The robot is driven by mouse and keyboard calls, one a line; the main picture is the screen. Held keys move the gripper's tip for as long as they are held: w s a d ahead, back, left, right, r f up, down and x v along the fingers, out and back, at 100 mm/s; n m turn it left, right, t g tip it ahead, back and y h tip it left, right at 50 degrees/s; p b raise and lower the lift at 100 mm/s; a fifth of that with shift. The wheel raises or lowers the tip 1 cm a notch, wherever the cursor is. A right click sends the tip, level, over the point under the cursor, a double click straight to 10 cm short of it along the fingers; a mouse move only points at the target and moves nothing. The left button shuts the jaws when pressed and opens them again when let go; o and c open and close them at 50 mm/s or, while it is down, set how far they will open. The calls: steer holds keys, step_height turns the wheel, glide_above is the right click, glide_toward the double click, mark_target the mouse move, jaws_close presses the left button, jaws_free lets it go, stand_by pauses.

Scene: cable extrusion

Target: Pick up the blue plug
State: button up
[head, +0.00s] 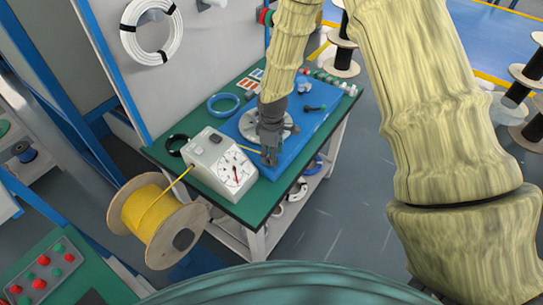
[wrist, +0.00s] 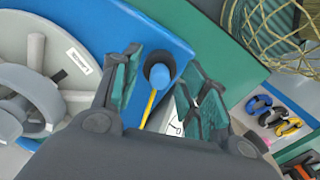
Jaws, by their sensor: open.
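The blue plug (wrist: 160,75) shows in the wrist view at the end of a thin yellow cable (wrist: 150,108). A dark round opening or ring in the blue board (wrist: 155,25) surrounds the plug's far end. My gripper (wrist: 162,66) is open, with one finger on each side of the plug; I cannot tell whether either finger touches it. In the head view my gripper (head: 270,158) points down over the blue board near the dial box, and it hides the plug there. The yellow cable (head: 249,149) shows just left of my gripper.
The white dial box (head: 219,160) stands left of my gripper on the green table (head: 240,209). A grey wheel with handles (wrist: 40,85) lies close to the left finger. A yellow cable spool (head: 158,220) is beside the table.

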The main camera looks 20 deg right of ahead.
steer(key=shift+c, duration=0.2)
steer(key=c, duration=0.9)
steer(key=shift+w+r+b, duration=0.1)
steer(key=shift+r+b, duration=0.45)
steer(key=shift+r, duration=0.25)
steer(key=shift+r+b, duration=0.45)
steer(key=shift+r, duration=0.4)
steer(key=s+d+b, duration=0.1)
steer(key=s+d, duration=0.1)
steer(key=s, duration=0.2)
steer(key=s+d+r+b, duration=0.1)
steer(key=s+d+b, duration=0.1)
steer(key=s, duration=0.3)
steer(key=s+d+b, duration=0.1)
steer(key=s+d, duration=0.2)
steer(key=s, duration=0.2)
steer(key=shift+s+d+r, duration=0.15)
steer(key=shift+d+r, duration=0.05)
steer(key=shift+r, duration=0.15)
